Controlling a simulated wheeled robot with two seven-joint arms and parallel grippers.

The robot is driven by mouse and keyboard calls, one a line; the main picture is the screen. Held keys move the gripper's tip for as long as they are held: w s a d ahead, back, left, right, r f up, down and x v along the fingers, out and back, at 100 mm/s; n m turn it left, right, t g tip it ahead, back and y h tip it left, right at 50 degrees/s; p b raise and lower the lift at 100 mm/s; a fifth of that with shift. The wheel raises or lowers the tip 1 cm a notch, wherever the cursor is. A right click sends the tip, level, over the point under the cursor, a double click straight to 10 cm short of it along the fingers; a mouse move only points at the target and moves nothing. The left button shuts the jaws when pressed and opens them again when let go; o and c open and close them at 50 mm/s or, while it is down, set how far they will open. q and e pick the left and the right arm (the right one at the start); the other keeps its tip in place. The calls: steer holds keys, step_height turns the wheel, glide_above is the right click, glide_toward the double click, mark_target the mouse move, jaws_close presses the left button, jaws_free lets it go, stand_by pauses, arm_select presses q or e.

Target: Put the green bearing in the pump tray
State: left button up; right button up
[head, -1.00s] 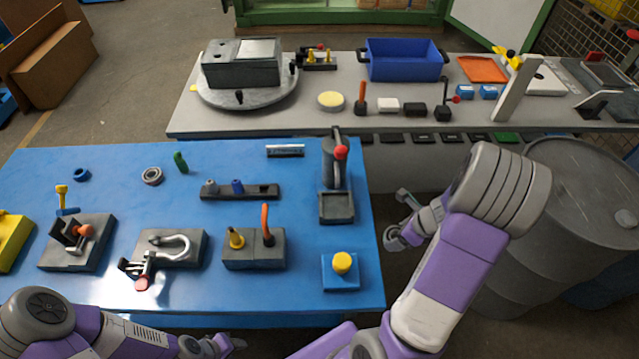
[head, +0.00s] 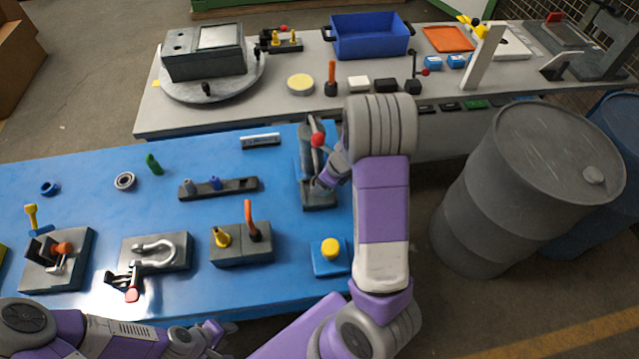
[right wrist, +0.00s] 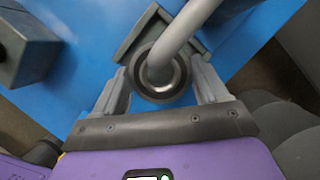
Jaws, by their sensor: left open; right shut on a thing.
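My right gripper (right wrist: 160,88) is shut on a round bearing (right wrist: 142,82) with a dark rim and a bright metal inside; no green shows on it. The bearing overlaps the grey pump tray (right wrist: 128,47), under a curved grey spout (right wrist: 188,22). I cannot tell whether it touches the tray floor. In the head view the right gripper (head: 322,184) is at the grey pump (head: 306,150) with the red knob, over its tray (head: 318,205), and the bearing is hidden. My left gripper (head: 222,336) is open and empty at the blue table's front edge.
On the blue table (head: 90,215) stand a green upright piece (head: 154,164), a grey bearing (head: 125,181), a blue ring (head: 49,188), a dark block with an orange lever (head: 240,245) and a yellow button on a blue base (head: 331,250). A grey drum (head: 540,170) stands at the right.

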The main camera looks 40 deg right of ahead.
steer(key=shift+w+a, duration=0.2)
steer(key=shift+w, duration=0.35)
steer(key=shift+w+f+b, duration=0.2)
steer(key=shift+f+b, duration=0.65)
steer(key=shift+f, duration=0.9)
steer(key=shift+f, duration=0.1)
steer(key=o, duration=1.2)
steer(key=shift+s, duration=0.1)
steer(key=shift+c, duration=0.2)
